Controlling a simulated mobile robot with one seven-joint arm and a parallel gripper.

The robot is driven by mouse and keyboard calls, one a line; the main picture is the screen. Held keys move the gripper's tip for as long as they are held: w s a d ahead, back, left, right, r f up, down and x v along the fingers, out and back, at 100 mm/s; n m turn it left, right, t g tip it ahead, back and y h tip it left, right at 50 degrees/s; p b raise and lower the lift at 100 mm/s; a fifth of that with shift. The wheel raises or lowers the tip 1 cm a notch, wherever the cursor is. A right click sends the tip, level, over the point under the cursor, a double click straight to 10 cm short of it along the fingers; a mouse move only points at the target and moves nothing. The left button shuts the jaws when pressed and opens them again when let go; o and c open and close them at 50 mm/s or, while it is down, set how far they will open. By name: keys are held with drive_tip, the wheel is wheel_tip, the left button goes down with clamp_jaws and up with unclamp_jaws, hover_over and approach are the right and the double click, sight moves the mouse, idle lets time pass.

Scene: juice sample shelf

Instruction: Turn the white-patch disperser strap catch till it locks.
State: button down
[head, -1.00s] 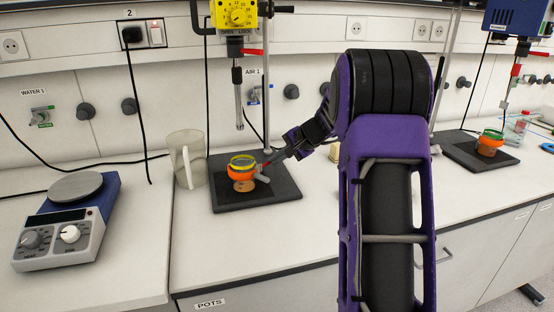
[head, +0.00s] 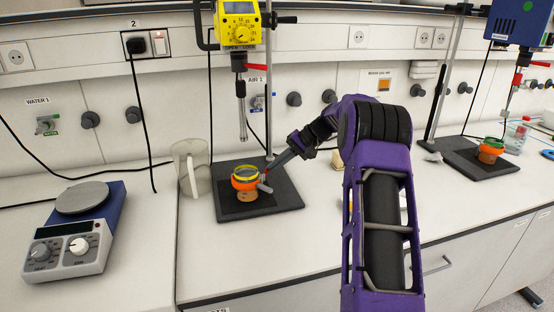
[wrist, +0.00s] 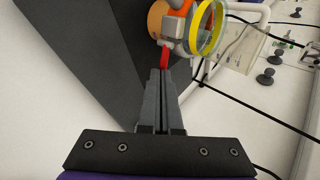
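The yellow disperser (head: 238,30) hangs on its stand, with a small whitish patch at its top. Under it a pot (head: 246,194) with an orange strap (head: 243,184) and a yellow ring stands upright on the black base plate (head: 283,200). The strap's red catch (wrist: 165,56) sticks out toward my gripper in the wrist view. My gripper (wrist: 162,75) has its fingers together, their tips at the catch's end. I cannot tell whether they pinch the catch or only touch it. In the head view my gripper (head: 271,176) is beside the pot's right side.
A clear jug (head: 190,168) stands just left of the base plate. A hotplate stirrer (head: 75,235) is further left. A blue disperser (head: 517,22) with a green patch and another strapped pot (head: 490,152) are at the right. The bench in front of the plate is clear.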

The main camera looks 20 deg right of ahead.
drive_tip(key=shift+w+a+p, duration=0.45)
drive_tip(key=shift+w+p, duration=0.15)
drive_tip(key=shift+w, duration=0.15)
drive_tip(key=shift+w+a, duration=0.1)
drive_tip(key=shift+a, duration=0.05)
idle(0.3)
